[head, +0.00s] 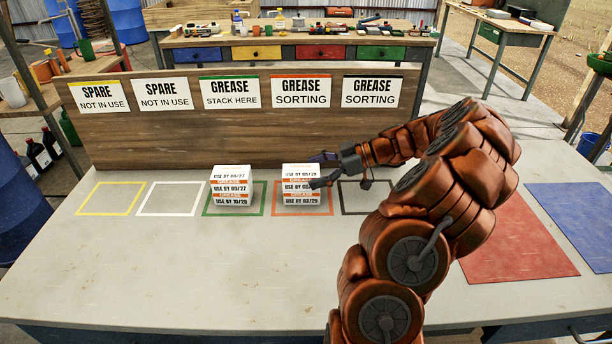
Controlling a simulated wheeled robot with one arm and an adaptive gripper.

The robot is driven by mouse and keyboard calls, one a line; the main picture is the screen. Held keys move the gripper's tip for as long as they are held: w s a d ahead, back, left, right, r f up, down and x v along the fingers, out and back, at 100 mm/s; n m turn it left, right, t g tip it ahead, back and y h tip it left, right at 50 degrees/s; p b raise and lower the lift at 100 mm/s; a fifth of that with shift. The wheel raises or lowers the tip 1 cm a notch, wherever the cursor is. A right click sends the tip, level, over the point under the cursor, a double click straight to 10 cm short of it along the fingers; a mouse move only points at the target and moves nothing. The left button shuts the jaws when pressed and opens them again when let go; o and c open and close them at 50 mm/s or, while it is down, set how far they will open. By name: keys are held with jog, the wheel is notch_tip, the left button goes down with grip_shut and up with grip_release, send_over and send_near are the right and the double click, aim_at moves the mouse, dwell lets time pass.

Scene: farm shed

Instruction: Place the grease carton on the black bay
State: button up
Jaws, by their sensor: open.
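A stack of several white grease cartons with orange bands (298,187) stands in the orange-outlined bay (277,214). Their small use-by dates are hard to read for certain. A similar carton stack (232,187) stands in the green-outlined bay (206,214). The black-outlined bay (370,214), right of the orange one, shows no carton and is partly covered by my arm. My gripper (319,171) reaches in from the right, level with the upper part of the orange bay's stack. Its jaws are open beside that stack; whether they touch it I cannot tell.
The yellow (110,199) and white (169,199) bays are empty. A wooden back panel (150,130) with signs stands behind the bays. Red (510,245) and blue (580,225) mats lie at the right. The front left of the table is clear.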

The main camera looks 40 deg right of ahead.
jog(key=shift+b+v, duration=0.55)
jog(key=shift+v, duration=1.8)
